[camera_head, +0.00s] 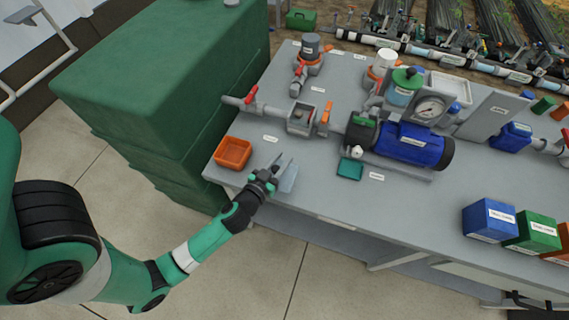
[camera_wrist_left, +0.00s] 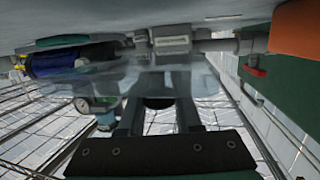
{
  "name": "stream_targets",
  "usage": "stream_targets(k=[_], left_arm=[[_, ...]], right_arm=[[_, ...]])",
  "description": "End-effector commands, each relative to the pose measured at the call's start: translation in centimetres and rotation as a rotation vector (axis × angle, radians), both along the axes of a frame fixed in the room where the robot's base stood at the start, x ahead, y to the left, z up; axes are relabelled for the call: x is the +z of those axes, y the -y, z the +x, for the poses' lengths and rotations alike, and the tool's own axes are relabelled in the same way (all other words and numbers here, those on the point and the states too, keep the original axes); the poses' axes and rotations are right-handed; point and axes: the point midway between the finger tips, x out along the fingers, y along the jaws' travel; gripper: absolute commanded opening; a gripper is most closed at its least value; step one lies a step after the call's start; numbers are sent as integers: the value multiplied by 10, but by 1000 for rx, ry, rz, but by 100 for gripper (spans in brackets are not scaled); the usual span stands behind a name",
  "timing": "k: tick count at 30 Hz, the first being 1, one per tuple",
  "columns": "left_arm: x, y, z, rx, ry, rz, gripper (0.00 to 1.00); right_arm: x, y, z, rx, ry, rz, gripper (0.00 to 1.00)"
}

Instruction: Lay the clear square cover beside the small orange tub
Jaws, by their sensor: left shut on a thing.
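The clear square cover (camera_head: 289,179) is a pale see-through plate at the front edge of the grey bench. It also shows as a translucent sheet across the middle of the left wrist view (camera_wrist_left: 205,82). My left gripper (camera_head: 279,166) is shut on the cover, just right of the small orange tub (camera_head: 233,153). The tub sits at the bench's front left corner, and part of it shows at the top right of the left wrist view (camera_wrist_left: 296,28). The gap between cover and bench top is hard to judge. My right gripper is out of view.
A grey valve box (camera_head: 301,118) stands behind the cover. A teal tray (camera_head: 350,168) and a blue pump (camera_head: 412,145) are to the right. A green block (camera_head: 165,75) borders the bench on the left.

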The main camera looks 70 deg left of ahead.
Motion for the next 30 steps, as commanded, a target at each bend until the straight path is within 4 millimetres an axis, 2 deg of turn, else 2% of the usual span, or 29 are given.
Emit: stream_targets(k=[2, 6, 8, 15, 20, 21, 25, 30], left_arm=[[-6, -2, 0, 2, 0, 0, 0], [-34, -6, -1, 9, -2, 1, 0], [-41, -7, -3, 12, -1, 2, 0], [-39, -7, -3, 14, 0, 0, 0], [-43, -7, -3, 14, 0, 1, 0], [-42, -7, -4, 14, 0, 1, 38], [-42, -7, -4, 14, 0, 1, 62], [-42, -7, -4, 14, 0, 1, 63]], right_arm=[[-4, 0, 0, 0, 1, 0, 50], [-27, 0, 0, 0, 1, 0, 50], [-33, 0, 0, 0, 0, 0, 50], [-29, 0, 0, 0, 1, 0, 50], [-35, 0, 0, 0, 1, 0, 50], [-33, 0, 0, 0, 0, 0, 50], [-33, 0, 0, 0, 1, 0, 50], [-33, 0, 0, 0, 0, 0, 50]])
